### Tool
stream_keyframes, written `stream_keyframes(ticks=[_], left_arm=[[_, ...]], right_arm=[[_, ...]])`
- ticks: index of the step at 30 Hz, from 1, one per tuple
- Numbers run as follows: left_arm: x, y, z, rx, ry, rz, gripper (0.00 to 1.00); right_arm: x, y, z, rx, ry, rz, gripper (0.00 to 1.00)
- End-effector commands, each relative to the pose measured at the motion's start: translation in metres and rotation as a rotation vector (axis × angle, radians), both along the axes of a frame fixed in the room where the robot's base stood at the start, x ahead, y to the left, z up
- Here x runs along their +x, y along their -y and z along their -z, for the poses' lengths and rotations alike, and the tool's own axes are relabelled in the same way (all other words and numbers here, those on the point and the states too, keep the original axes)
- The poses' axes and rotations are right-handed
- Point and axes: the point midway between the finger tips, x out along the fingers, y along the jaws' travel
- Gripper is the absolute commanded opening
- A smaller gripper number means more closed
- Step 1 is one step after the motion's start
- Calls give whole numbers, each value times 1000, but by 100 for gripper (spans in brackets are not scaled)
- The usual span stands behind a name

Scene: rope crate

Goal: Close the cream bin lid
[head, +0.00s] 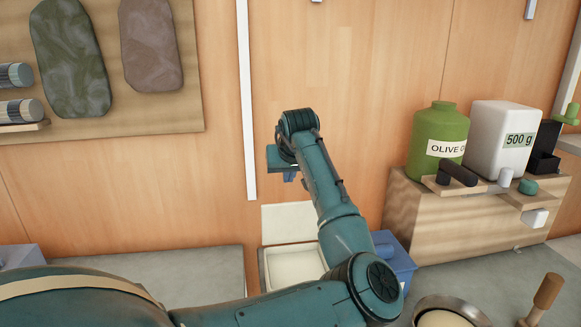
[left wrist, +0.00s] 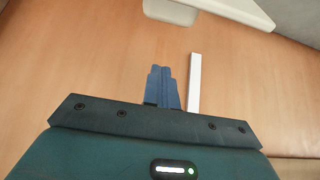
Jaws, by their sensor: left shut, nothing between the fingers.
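The cream bin (head: 264,272) stands on the grey counter at the lower middle of the head view, its inside showing. Its cream lid (head: 285,222) stands raised at the back of the bin, partly hidden by my left arm. My left gripper (head: 290,178) hangs above the lid, apart from it, near the wooden wall. In the left wrist view its blue fingers (left wrist: 162,88) are shut together with nothing between them. A pale edge at the top of that view may be the lid or bin; I cannot tell. My right gripper is not in view.
A blue box (head: 398,258) is right of the cream bin, partly behind my arm. A wooden stand (head: 470,215) at the right holds a green olive jar (head: 436,130) and a white 500 g container (head: 500,138). A metal bowl (head: 450,304) sits at the lower right.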

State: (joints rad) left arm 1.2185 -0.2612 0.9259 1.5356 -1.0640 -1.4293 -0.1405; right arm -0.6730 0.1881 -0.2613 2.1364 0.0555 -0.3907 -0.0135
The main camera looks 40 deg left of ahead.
Motion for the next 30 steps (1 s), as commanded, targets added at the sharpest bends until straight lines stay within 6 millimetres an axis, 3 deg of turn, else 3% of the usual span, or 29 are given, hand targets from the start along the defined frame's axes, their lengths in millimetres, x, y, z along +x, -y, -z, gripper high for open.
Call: stream_keyframes(ticks=[6,15,30], left_arm=[[15,-19,32,0,0,0,0],[-7,9,41,-1,1,0,0],[-10,11,42,1,2,-1,0]], right_arm=[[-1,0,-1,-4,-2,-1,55],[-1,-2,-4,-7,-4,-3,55],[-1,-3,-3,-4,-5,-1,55]])
